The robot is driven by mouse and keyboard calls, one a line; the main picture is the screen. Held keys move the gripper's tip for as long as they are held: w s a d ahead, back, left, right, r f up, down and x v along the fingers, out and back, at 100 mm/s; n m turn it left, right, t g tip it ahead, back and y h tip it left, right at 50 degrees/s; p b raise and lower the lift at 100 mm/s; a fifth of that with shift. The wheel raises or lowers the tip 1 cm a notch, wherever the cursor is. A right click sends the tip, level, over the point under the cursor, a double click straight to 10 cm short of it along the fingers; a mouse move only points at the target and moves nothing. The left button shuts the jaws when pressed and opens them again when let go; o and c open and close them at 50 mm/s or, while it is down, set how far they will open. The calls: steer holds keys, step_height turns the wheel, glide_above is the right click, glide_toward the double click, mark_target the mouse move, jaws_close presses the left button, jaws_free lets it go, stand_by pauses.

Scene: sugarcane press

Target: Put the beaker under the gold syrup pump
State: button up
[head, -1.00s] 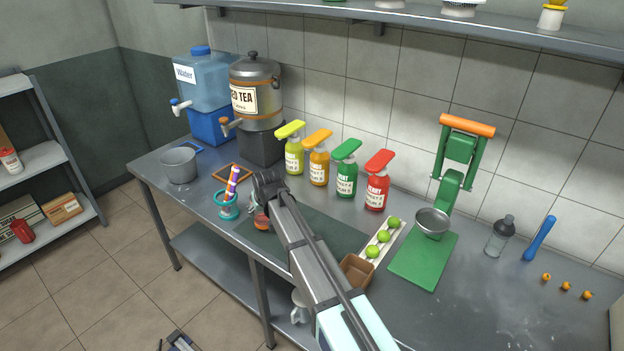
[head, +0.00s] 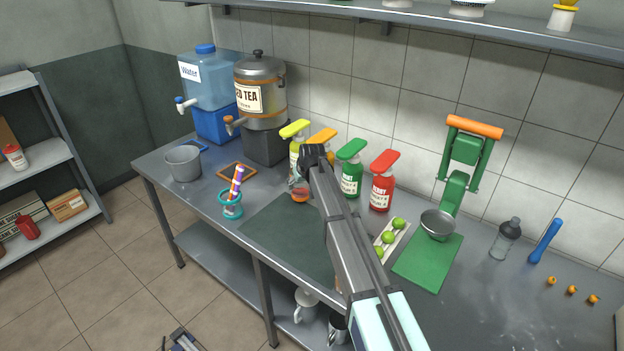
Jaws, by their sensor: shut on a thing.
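The gold syrup pump (head: 322,135), with an orange-gold top, stands in the row of pumps against the back wall. My arm hides most of its bottle. My gripper (head: 302,180) is just in front of it and is shut on the beaker (head: 300,194), a small clear vessel with something orange-red at its bottom. The fingers are small and partly hidden by my wrist. The beaker is near the front of the yellow and gold pumps; I cannot tell whether it touches the counter.
The yellow pump (head: 294,132) is close on the left, the green pump (head: 351,170) and red pump (head: 382,182) on the right. A teal holder (head: 232,211) with striped straws stands left. A dark mat (head: 285,230) lies bare in front. Limes (head: 388,237) sit right of my arm.

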steer(key=w+d, duration=0.2)
steer(key=w, duration=0.2)
steer(key=shift+w+d, duration=0.4)
steer(key=shift+w+d+f, duration=0.15)
steer(key=shift+f, duration=0.6)
steer(key=shift+f, duration=0.1)
steer(key=o, duration=1.3)
steer(key=shift+b+v, duration=1.1)
steer(key=shift+v, duration=2.8)
